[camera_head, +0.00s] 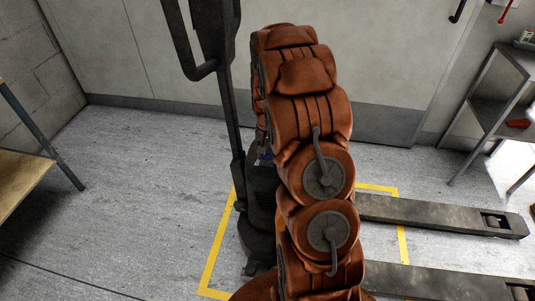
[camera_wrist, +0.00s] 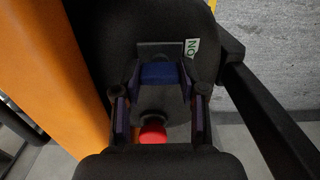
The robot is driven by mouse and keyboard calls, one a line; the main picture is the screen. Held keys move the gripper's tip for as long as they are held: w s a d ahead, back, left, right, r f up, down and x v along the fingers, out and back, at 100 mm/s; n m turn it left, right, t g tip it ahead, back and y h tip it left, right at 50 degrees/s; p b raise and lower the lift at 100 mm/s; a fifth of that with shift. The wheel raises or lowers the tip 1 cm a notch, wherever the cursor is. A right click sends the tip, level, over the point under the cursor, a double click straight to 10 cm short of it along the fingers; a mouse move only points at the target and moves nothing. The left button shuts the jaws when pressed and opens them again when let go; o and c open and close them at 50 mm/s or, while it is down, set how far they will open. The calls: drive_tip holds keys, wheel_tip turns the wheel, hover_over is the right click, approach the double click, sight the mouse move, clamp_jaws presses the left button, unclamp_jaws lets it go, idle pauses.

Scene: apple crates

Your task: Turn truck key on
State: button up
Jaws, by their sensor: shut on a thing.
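The pallet truck (camera_head: 262,200) stands upright behind my arm in the head view, with a dark mast and handle. In the wrist view, its black housing (camera_wrist: 103,42) carries a blue key-like piece (camera_wrist: 160,73) at a dark plate. A small ON label (camera_wrist: 191,48) sits just right of that piece, turned on its side. My gripper (camera_wrist: 159,74) is shut on the blue piece, one finger on each side. A red round knob (camera_wrist: 152,135) shows below, between the fingers. In the head view my arm hides most of the gripper and the key.
The truck's two forks (camera_head: 440,212) reach right across the floor, over yellow floor tape (camera_head: 219,250). A metal shelf (camera_head: 495,110) stands at right and a wooden-topped table (camera_head: 18,180) at left. A pale wall is behind. Open floor lies left of the truck.

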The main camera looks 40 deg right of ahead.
drive_tip(key=shift+s+a+m, duration=0.1)
drive_tip(key=shift+m, duration=0.2)
drive_tip(key=o, duration=1.1)
drive_tip(key=shift+o, duration=0.2)
wheel_tip(320, 180, up, 12)
idle(0.5)
